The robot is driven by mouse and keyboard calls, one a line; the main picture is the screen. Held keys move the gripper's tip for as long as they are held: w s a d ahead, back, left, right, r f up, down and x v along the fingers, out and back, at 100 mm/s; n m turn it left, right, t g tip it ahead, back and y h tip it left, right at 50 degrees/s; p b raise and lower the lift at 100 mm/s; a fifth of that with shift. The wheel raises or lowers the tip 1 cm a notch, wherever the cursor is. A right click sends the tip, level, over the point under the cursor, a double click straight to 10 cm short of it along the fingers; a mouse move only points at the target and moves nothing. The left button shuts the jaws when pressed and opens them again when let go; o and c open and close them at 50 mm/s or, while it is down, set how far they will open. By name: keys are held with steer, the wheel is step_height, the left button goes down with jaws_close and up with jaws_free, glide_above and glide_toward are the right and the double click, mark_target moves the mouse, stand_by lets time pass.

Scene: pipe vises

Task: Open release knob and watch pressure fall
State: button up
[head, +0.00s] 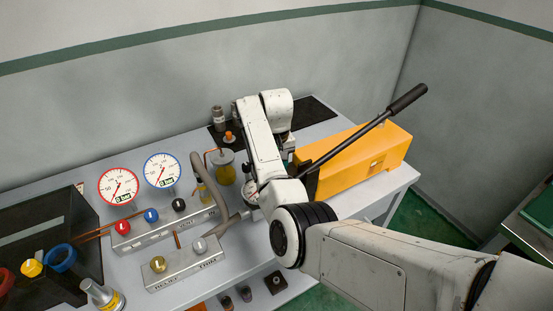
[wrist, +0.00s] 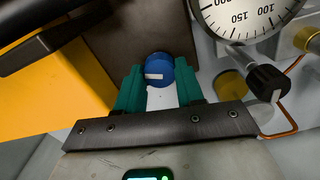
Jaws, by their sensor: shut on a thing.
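In the wrist view my gripper (wrist: 160,88) has its teal fingers closed on a blue round knob (wrist: 159,67) with a white mark on its face. The knob sits against a dark brown block (wrist: 125,25) at the end of the yellow pump (wrist: 40,95). A pressure gauge (wrist: 240,14) shows only its lower scale there; its needle is out of sight. In the head view the yellow pump (head: 362,160) stands on the bench with its black lever (head: 350,140) raised. My arm hides the knob and most of my gripper in that view.
A red-rimmed gauge (head: 119,187) and a blue-rimmed gauge (head: 162,171) stand over a valve block (head: 165,230) on the grey bench. A second block (head: 183,266) is in front. In the wrist view a black knob (wrist: 268,82) is close right of my gripper.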

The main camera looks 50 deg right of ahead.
steer(key=shift+r+n+p, duration=0.1)
steer(key=shift+n+p, duration=0.4)
steer(key=shift+n, duration=0.3)
steer(key=shift+w, duration=0.1)
steer(key=o, duration=1)
steer(key=shift+o, duration=0.2)
step_height(320, 180, up, 11)
steer(key=shift+f, duration=0.2)
